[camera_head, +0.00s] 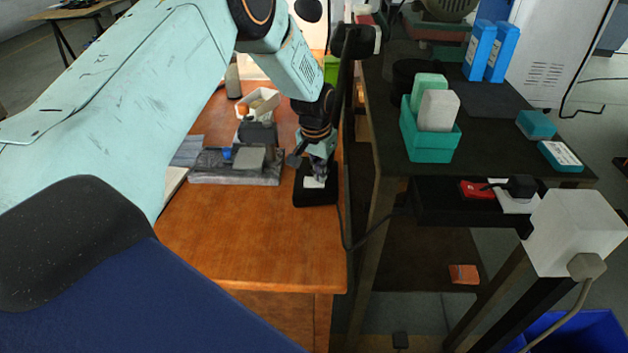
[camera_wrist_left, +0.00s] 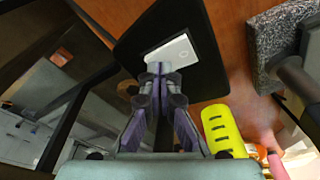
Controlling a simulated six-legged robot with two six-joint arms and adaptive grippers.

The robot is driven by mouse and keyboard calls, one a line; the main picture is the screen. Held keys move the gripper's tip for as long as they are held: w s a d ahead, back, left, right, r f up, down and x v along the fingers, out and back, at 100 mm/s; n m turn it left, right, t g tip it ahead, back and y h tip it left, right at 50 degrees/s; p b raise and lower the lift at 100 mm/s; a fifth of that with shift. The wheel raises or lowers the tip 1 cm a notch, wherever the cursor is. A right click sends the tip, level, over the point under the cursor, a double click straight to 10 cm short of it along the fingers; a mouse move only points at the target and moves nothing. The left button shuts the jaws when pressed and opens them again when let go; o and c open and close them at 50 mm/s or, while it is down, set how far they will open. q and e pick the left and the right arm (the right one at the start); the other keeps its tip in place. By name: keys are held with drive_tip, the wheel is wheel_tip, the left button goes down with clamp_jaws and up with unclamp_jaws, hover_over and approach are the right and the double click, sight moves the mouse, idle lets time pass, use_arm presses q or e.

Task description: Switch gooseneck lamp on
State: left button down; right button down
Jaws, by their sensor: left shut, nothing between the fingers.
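The gooseneck lamp's black base (camera_head: 316,198) sits on the wooden table near its right edge, with a white switch plate (camera_head: 313,183) on top. In the left wrist view the black base (camera_wrist_left: 203,25) and the white switch plate (camera_wrist_left: 176,52) show close up. My left gripper (camera_head: 319,178) points down over the base. Its fingertips (camera_wrist_left: 160,70) are together and empty, overlapping the near edge of the switch plate. I cannot tell whether they touch it. The switch plate is partly hidden by the fingers. My right gripper is not in view.
A grey stone plate with blocks (camera_head: 235,178) and a white bin (camera_head: 258,103) lie left of the base. The table's front (camera_head: 245,240) is clear.

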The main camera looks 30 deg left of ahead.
use_arm(q)
drive_tip(key=shift+r+p, duration=3.25)
drive_tip(key=shift+r, duration=0.25)
drive_tip(key=shift+f, duration=0.1)
drive_tip(key=shift+s, duration=0.1)
